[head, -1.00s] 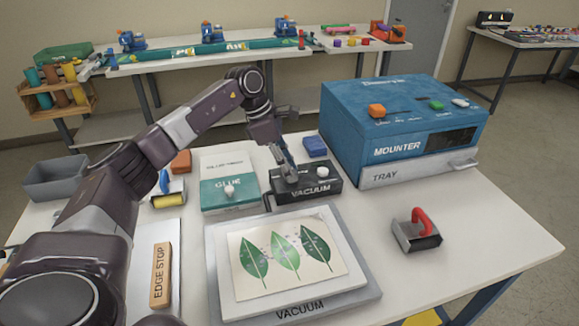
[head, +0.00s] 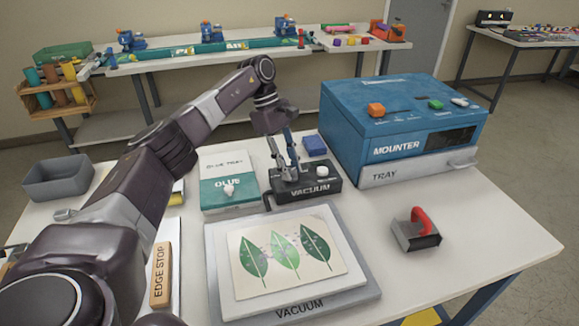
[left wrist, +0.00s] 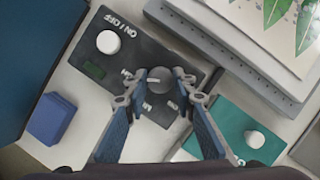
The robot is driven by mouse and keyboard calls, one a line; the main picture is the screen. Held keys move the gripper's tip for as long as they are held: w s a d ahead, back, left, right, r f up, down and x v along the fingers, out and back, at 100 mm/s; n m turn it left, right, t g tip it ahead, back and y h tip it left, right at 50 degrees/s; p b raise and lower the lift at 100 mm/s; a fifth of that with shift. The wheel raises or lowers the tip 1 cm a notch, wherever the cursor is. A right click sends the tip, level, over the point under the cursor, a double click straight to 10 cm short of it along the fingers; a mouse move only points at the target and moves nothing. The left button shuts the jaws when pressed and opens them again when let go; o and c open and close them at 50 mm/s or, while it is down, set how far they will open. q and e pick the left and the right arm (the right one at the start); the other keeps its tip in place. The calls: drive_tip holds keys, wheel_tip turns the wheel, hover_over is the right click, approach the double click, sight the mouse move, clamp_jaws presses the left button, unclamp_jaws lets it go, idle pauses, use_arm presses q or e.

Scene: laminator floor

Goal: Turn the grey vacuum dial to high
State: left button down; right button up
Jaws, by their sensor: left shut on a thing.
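The black vacuum control box (head: 324,189) stands behind the vacuum plate, with a white knob (head: 322,171) on its right part. In the left wrist view this knob (left wrist: 108,42) sits by the ON/OFF lettering. The grey vacuum dial (left wrist: 159,80) is on the same box, between my left fingertips. My left gripper (head: 290,177) reaches down from above and is shut on the dial; its fingertips (left wrist: 160,82) press on both sides of it. In the head view the fingers hide the dial. The dial's lettering is partly covered, so I cannot read its setting. My right gripper is out of view.
The grey vacuum plate (head: 217,285) with a leaf print (head: 285,256) lies in front. A green-and-white glue box (head: 227,193) is left of the control box, a small blue block (head: 314,145) behind, the blue mounter (head: 400,135) right.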

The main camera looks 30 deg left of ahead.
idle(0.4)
use_arm(q)
drive_tip(key=c, duration=1.6)
unclamp_jaws()
drive_tip(key=v, duration=1.2)
drive_tip(key=shift+w, duration=0.1)
